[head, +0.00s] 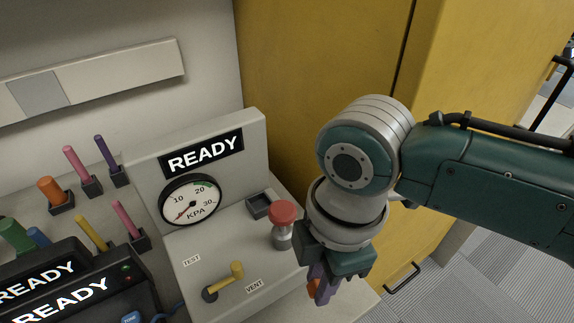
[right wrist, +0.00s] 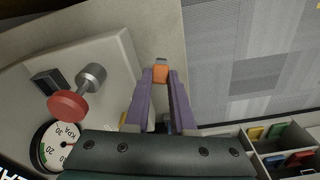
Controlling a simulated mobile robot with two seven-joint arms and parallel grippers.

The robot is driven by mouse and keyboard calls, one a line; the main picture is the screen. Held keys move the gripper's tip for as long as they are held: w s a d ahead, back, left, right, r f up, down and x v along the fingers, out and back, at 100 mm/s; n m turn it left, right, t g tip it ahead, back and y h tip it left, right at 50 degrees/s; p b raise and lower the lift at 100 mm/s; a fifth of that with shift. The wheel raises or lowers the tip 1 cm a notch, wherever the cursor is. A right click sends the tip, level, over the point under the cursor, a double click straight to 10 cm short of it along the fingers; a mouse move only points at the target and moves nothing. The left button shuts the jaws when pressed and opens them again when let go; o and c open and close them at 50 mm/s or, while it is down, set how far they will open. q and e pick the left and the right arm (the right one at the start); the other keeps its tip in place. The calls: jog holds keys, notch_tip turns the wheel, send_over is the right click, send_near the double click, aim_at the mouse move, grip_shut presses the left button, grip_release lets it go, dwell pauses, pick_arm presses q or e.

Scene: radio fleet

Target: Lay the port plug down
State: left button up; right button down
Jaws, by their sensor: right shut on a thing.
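My right gripper (head: 318,285) has purple fingers and points down beside the right side of the grey gauge unit. It is shut on a small orange piece, which I take for the port plug (head: 312,287). In the right wrist view the plug (right wrist: 160,74) sits between the fingertips, with a grey end showing beyond them. Most of the plug is hidden by the fingers in the head view. It appears held beside the unit, over the pale bench edge; I cannot tell whether it touches the bench. My left gripper is not in view.
The gauge unit (head: 254,130) carries a READY display, a dial (head: 190,201), a red-capped knob (head: 283,213), a dark square recess (head: 259,205) and a yellow lever (head: 228,276). Coloured antennas (head: 76,165) stand at left. A yellow cabinet (head: 320,70) is behind. A divided tray (right wrist: 260,160) shows lower right.

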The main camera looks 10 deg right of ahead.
jog(key=shift+f+b, duration=2.4)
jog(key=shift+f, duration=1.05)
jog(key=c, duration=0.7)
grip_release()
jog(key=r+p, duration=0.1)
jog(key=r, duration=0.5)
jog(key=r+p, duration=0.1)
jog(key=r, duration=0.2)
jog(key=shift+w+d+p, duration=0.1)
jog(key=shift+d+p, duration=0.2)
jog(key=shift+p, duration=0.05)
jog(key=shift+d+r, duration=0.1)
jog(key=shift+r, duration=0.4)
